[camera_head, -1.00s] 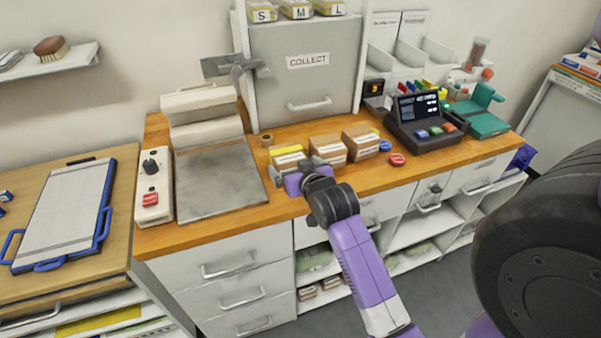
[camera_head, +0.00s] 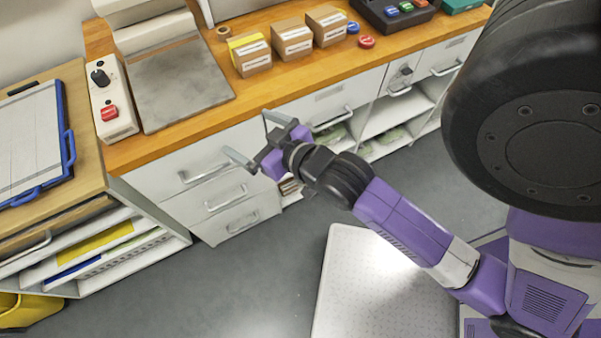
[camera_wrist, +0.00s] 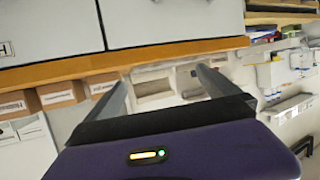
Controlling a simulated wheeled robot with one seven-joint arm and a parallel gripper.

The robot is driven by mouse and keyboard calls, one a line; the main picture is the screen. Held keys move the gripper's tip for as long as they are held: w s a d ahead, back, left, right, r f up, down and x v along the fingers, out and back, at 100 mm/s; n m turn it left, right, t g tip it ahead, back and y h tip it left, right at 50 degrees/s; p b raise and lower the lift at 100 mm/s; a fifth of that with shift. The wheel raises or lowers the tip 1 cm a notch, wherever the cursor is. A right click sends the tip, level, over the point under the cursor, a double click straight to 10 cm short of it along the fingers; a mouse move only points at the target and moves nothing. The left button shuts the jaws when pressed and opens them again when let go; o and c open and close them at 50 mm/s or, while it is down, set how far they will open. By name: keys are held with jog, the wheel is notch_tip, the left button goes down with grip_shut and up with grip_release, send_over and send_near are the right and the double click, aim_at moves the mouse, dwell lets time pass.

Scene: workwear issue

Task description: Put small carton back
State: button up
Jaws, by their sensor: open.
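Three small brown cartons with white labels stand in a row on the wooden counter: a left one with a yellow top (camera_head: 250,54), a middle one (camera_head: 292,40) and a right one (camera_head: 327,26). The pictures do not show which is the task's carton. My gripper (camera_head: 257,137) is open and empty, in front of the drawers, below the counter edge and clear of the cartons. In the wrist view my gripper's fingers (camera_wrist: 163,90) are spread with nothing between them. Labelled boxes (camera_wrist: 60,93) show at the left there.
The wooden counter (camera_head: 190,125) carries a grey metal plate (camera_head: 180,80), a control box with a red button (camera_head: 112,100), a tape roll, red and blue discs and a dark console (camera_head: 395,14). Drawers and open shelves (camera_head: 385,120) lie below.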

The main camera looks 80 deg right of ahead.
jog(key=s+a+r+n+t+y, duration=0.1)
jog(key=s+a+r+n+y, duration=0.1)
jog(key=s+a, duration=0.5)
jog(key=s+a+r+n+t+y, duration=0.1)
jog(key=s+a+r+n+y, duration=0.1)
jog(key=s+a, duration=0.5)
jog(key=shift+a+n+t+y, duration=0.3)
jog(key=shift+a+n+y, duration=0.4)
jog(key=shift+a+y, duration=0.75)
